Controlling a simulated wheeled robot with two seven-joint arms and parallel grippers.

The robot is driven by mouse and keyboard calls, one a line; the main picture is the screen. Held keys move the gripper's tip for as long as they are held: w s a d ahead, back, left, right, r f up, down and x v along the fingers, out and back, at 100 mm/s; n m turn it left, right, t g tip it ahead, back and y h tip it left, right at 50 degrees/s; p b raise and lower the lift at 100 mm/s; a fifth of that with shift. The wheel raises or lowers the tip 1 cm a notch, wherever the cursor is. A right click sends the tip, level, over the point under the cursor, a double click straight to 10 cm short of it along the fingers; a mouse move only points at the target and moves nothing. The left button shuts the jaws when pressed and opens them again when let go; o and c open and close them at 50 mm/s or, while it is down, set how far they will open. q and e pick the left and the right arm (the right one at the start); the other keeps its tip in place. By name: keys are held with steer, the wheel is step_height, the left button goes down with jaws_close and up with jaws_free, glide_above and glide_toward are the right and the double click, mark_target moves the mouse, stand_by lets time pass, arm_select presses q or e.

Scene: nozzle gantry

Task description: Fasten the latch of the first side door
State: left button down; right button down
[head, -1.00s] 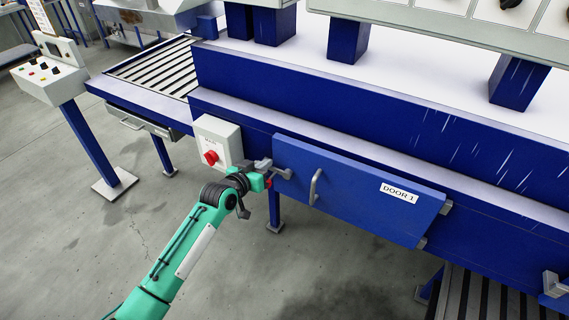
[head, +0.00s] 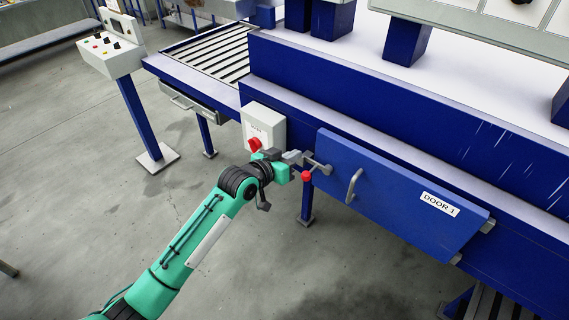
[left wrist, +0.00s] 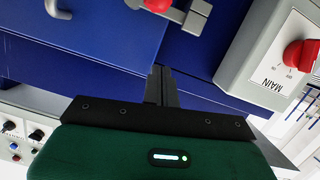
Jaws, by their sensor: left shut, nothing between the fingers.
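The blue door labelled DOOR 1 (head: 395,200) is on the side of the blue machine, with a grey bar handle (head: 353,186). Its latch, a grey lever (head: 322,168) with a red knob (head: 306,177), is at the door's left edge. My left gripper (head: 299,157) is shut and empty, close beside the latch. Its fingertips (left wrist: 161,76) show a gap to the knob in the wrist view. My right gripper is out of view.
A grey MAIN switch box (head: 264,127) with a red rotary knob (head: 255,145) is just left of the latch, close to my left gripper. A control pedestal (head: 110,50) and a roller conveyor (head: 210,52) are farther left. The floor in front is clear.

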arm_select(q)
steer(key=shift+b+v, duration=0.4)
steer(key=shift+v, duration=1.45)
steer(key=shift+s+d, duration=0.1)
